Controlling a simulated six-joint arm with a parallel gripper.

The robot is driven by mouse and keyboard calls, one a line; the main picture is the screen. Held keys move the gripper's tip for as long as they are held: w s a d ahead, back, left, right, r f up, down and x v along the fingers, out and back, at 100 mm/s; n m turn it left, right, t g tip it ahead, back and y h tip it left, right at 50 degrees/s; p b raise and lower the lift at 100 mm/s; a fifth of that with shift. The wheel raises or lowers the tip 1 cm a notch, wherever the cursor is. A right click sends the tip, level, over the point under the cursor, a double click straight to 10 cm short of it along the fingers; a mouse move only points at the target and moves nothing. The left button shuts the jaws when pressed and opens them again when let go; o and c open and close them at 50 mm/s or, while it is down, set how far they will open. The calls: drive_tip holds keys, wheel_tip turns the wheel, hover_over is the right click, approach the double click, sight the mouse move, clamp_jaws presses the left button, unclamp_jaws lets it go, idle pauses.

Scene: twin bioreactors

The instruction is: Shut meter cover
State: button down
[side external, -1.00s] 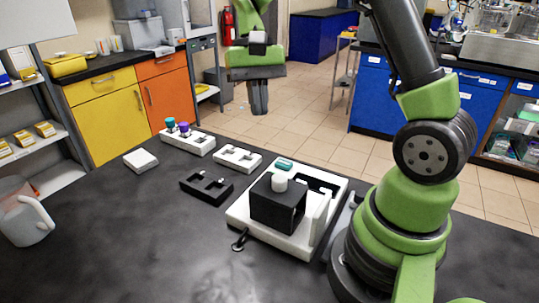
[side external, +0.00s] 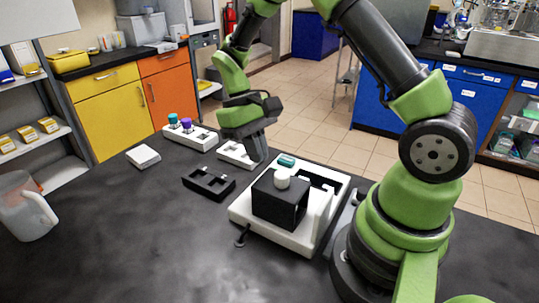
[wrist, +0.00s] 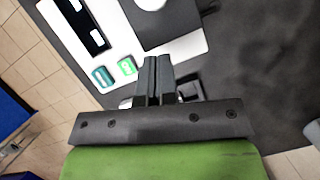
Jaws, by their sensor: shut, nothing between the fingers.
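My gripper (side external: 259,150) is shut and empty, pointing down over the bench behind the white device. Its two fingers (wrist: 152,80) are together in the wrist view. The white device (side external: 270,236) has a black box (side external: 279,203) with a white round cap (side external: 282,179) on top. A white upright panel (side external: 319,213) stands at its right side; I cannot tell whether this is the meter cover. A teal piece (side external: 287,160) sits at the device's back edge. In the wrist view the teal piece (wrist: 103,76) lies next to a lit green patch (wrist: 127,66), left of the fingers.
A black two-hole holder (side external: 208,182) lies left of the device. A white rack (side external: 190,137) with teal and purple caps, a white holder (side external: 233,155) partly behind my gripper, and a white block (side external: 143,156) stand further back. A clear jug (side external: 27,207) is at far left.

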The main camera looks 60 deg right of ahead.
drive_tip(key=shift+s+a+r, duration=0.1)
drive_tip(key=shift+s+a, duration=0.15)
drive_tip(key=shift+s, duration=0.6)
drive_tip(key=shift+s+a+r, duration=0.1)
drive_tip(key=shift+s+a, duration=0.1)
drive_tip(key=shift+s, duration=0.65)
drive_tip(key=shift+s+f, duration=0.1)
drive_tip(key=shift+s, duration=1.9)
drive_tip(key=w, duration=0.2)
drive_tip(key=w+d, duration=0.1)
drive_tip(key=w, duration=0.1)
drive_tip(key=shift+w+d, duration=0.1)
drive_tip(key=shift+w, duration=0.15)
drive_tip(key=a+v, duration=0.1)
drive_tip(key=v, duration=0.7)
wheel_tip(320, 180, up, 11)
drive_tip(key=m+t, duration=0.1)
drive_tip(key=t, duration=1)
hover_over(295, 186)
drive_tip(key=s+a, duration=0.4)
drive_tip(key=shift+a+f+y, duration=0.1)
drive_tip(key=shift+y, duration=0.3)
